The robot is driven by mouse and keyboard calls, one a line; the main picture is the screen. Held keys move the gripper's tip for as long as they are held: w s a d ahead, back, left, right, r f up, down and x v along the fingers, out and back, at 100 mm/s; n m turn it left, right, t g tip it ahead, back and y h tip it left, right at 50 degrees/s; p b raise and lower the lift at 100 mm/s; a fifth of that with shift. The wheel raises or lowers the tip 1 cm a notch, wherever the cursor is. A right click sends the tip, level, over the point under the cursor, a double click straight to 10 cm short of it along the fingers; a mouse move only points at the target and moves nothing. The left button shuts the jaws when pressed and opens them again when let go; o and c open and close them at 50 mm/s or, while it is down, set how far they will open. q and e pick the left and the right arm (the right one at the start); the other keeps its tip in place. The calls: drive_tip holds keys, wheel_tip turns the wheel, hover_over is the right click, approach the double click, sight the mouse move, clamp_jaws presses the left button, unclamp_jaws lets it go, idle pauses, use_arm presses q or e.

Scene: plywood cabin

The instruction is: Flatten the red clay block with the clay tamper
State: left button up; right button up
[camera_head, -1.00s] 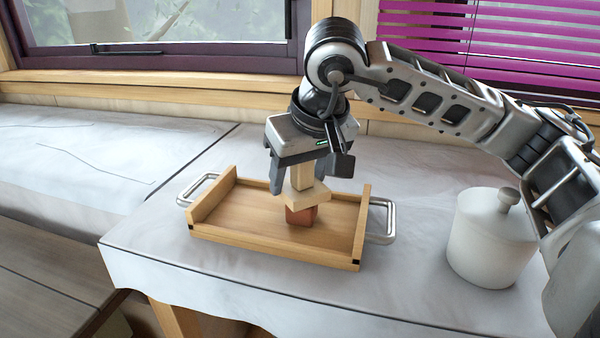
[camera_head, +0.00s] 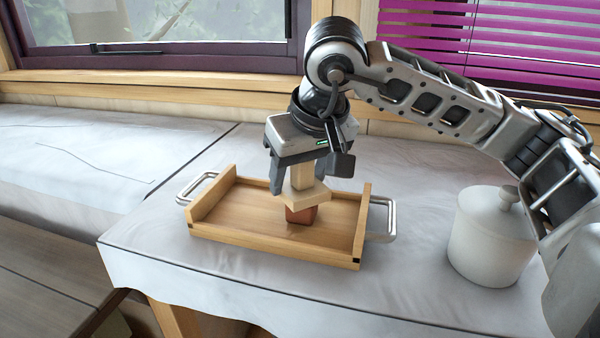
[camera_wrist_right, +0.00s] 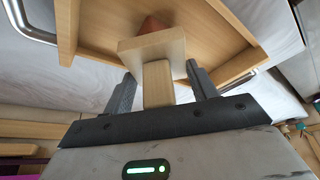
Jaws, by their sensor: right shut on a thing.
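The red clay block (camera_head: 301,215) sits on the floor of the wooden tray (camera_head: 245,212). The clay tamper (camera_head: 306,196), pale wood with a square plate and a handle, is upright over the block, its plate at the block's top. My right gripper (camera_head: 297,187) points down over the tray, shut on the tamper's handle. In the right wrist view the tamper's plate (camera_wrist_right: 152,50) hides most of the block (camera_wrist_right: 153,24), and the gripper's fingers (camera_wrist_right: 160,88) stand either side of the handle. My left gripper is not in view.
The tray has metal handles at both ends and stands on a table with a white cloth (camera_head: 150,240). A white lidded jar (camera_head: 490,240) stands to the right, close to my right arm. A window (camera_head: 150,25) is behind.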

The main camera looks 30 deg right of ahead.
drive_tip(key=shift+s+a+f+b, duration=0.15)
drive_tip(key=shift+f+b, duration=0.25)
drive_tip(key=shift+b, duration=0.15)
idle(1.2)
